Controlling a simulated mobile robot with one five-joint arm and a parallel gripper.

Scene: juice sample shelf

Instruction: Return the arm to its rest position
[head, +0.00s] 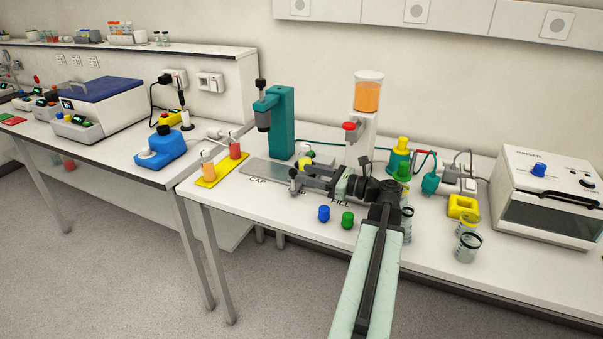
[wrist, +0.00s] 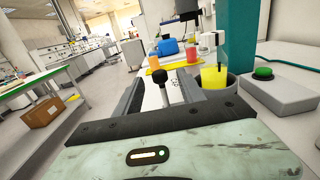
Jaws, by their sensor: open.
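My arm reaches over the white bench, and my gripper (head: 301,177) is low above its middle, in front of the teal press stand (head: 282,125). Its fingers are apart, and it also shows in the wrist view (wrist: 163,88). A vial of yellow juice (wrist: 214,77) stands in a grey round holder just right of the fingers in the wrist view; I see nothing held. A black-knobbed part (wrist: 160,74) shows between the fingers in the wrist view.
A dispenser with orange juice (head: 368,97) stands behind my gripper. A yellow rack (head: 209,181) with orange and red vials is to the left. Blue (head: 323,214) and green (head: 347,220) caps lie in front. Clear jars (head: 467,246) and a white oven (head: 550,190) are to the right.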

